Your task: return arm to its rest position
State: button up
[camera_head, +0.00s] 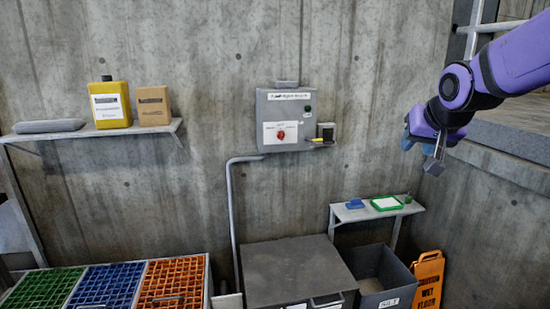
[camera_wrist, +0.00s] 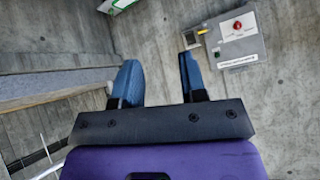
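My gripper (camera_head: 433,160) is at the end of my purple arm, raised at the right in the head view, in front of the concrete wall. In the wrist view my gripper (camera_wrist: 157,78) shows two blue fingers set wide apart. Nothing is between them, so it is open and empty. No object touches the fingers.
A grey control box (camera_head: 287,120) with a red knob hangs on the wall. A small shelf (camera_head: 376,212) holds a green-framed tray. Below stand a grey bin (camera_head: 385,285) and an orange wet-floor sign (camera_head: 428,280). A ledge (camera_head: 500,150) and railing lie at right.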

jog(key=s+f+n+g, duration=0.2)
jog(key=s+g, duration=0.1)
jog(key=s, duration=2.2)
jog(key=shift+s+f, duration=0.2)
jog(key=shift+d, duration=0.1)
